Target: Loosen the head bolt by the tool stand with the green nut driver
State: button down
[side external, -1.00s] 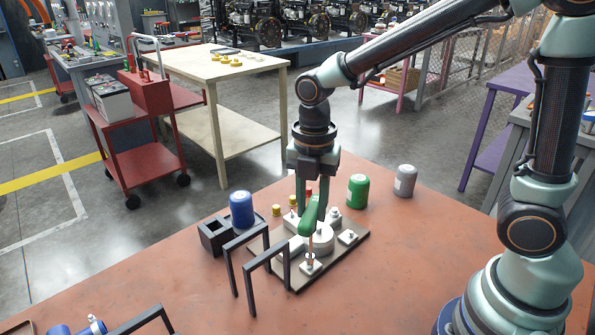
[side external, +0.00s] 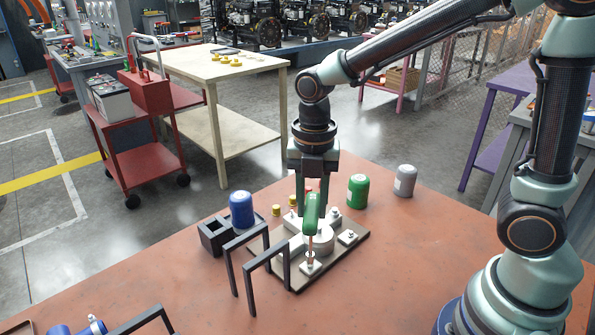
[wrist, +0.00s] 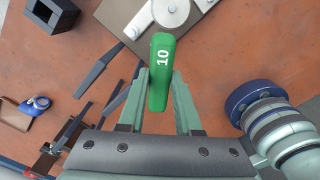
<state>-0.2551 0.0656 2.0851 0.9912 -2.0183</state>
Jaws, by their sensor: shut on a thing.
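My gripper (side external: 316,213) is shut on the green nut driver (side external: 312,212) above the grey plate (side external: 340,260). Its handle, marked 10, lies between my fingers (wrist: 160,90) in the wrist view. The driver looks nearly upright in the side view, its thin shaft running down to the head bolt (side external: 310,266) on a small pale pad at the plate's front. The shaft's tip appears to meet the bolt; the exact seating is too small to tell. The tool stand (side external: 284,252), two dark frames, stands just left of this bolt.
Another bolt pad (side external: 348,237) and a round pale part (side external: 320,240) are on the plate. A blue canister (side external: 241,210) is by a dark open block (side external: 214,236). Green (side external: 358,191) and grey (side external: 405,180) canisters stand behind. The orange table's front is largely clear.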

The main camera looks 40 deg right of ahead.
jog(key=shift+r, duration=4.15)
